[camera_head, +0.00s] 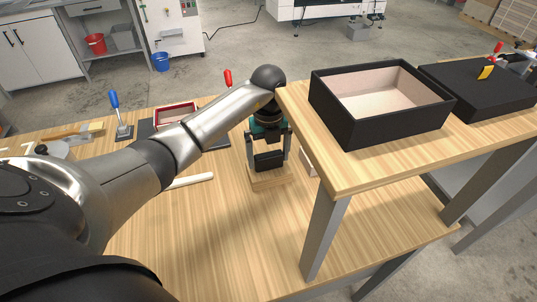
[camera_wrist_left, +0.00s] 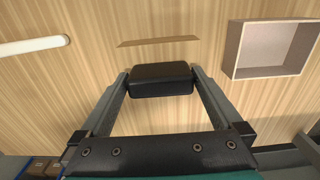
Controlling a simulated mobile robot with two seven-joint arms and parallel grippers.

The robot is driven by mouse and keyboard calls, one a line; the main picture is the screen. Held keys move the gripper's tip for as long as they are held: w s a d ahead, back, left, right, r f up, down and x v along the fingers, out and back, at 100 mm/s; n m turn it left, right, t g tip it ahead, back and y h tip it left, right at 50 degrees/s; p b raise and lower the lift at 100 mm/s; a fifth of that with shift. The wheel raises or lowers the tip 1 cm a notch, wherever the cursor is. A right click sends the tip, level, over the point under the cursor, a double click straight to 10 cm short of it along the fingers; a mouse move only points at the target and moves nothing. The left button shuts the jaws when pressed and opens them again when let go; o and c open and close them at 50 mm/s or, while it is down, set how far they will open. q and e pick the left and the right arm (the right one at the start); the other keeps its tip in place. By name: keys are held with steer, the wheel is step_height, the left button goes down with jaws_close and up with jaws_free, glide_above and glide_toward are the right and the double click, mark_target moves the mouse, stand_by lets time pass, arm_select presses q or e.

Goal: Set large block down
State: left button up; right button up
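My left gripper (camera_head: 269,160) points down over the lower wooden table. Its two fingers sit on either side of a black block (camera_wrist_left: 161,79), and they appear to touch its ends. Whether the black and wooden blocks are joined, and whether the wooden one touches the table, I cannot tell. My right gripper is not in view.
A small pale open box (camera_wrist_left: 268,50) lies close by to the right. A white rod (camera_head: 190,181) lies to the left. The raised shelf (camera_head: 372,170), with an open black box (camera_head: 380,122) and black lid (camera_head: 480,88), stands right of my gripper. The front tabletop is clear.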

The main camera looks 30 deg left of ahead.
arm_select(q)
step_height(320, 180, up, 12)
steer(key=p, duration=0.1)
steer(key=shift+r, duration=0.2)
stand_by(0.3)
steer(key=shift+s+f, duration=0.1)
